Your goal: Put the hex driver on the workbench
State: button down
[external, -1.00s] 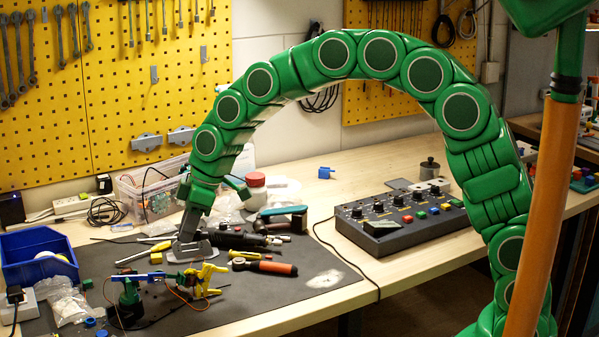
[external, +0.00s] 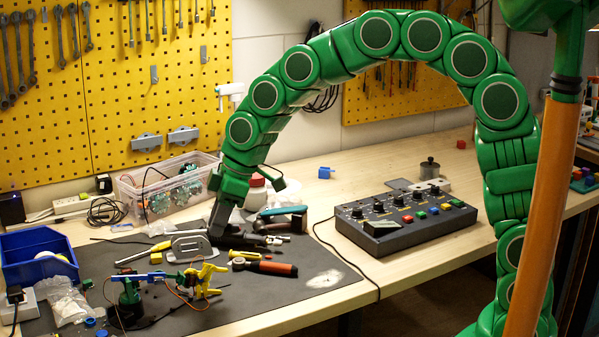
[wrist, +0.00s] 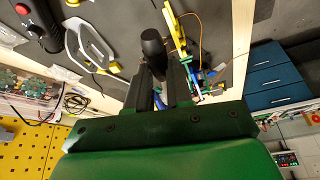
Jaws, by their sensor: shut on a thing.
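In the wrist view my gripper (wrist: 160,88) is closed around a black rounded handle (wrist: 153,45), which sticks out beyond the fingertips. I take this handle to be the hex driver; its shaft is hidden. In the external view I cannot separate it from the dark tool behind it. The pale wood workbench (external: 330,230) extends right of the mat.
A grey looped piece (external: 190,246) is just left of my gripper. A small yellow-and-blue arm (external: 195,278) stands nearer. A button box (external: 403,215) is at the right, with bare wood before it.

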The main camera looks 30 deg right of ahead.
jog(key=w+d+m+t+h, duration=0.15)
jog(key=w+d, duration=0.35)
jog(key=d, duration=1.4)
jog(key=w+d+m, duration=0.3)
jog(key=w+d, duration=0.2)
jog(key=d, duration=1.4)
jog(key=s+d+m, duration=0.1)
jog(key=s+d, duration=0.2)
jog(key=d, duration=0.8)
jog(key=s+d+m, duration=0.2)
jog(key=s+d, duration=0.1)
jog(key=d, duration=0.7)
jog(key=s+d+m+t+h, duration=0.1)
jog(key=s+d+m, duration=0.1)
jog(key=s+d, duration=1.2)
send_near(483, 200)
jog(key=shift+w+a+f+m, duration=0.15)
jog(key=shift+w+a+f, duration=0.05)
jog(key=shift+a, duration=0.35)
jog(key=shift+w+a+f+m, duration=0.1)
jog(key=shift+w+a+f, duration=0.15)
jog(key=shift+a, duration=0.25)
jog(key=shift+w+d+f, duration=0.2)
jog(key=shift+w+f, duration=0.1)
jog(key=shift+f, duration=0.1)
jog(key=shift+w+d+f, duration=0.25)
jog(key=shift+f, duration=1.75)
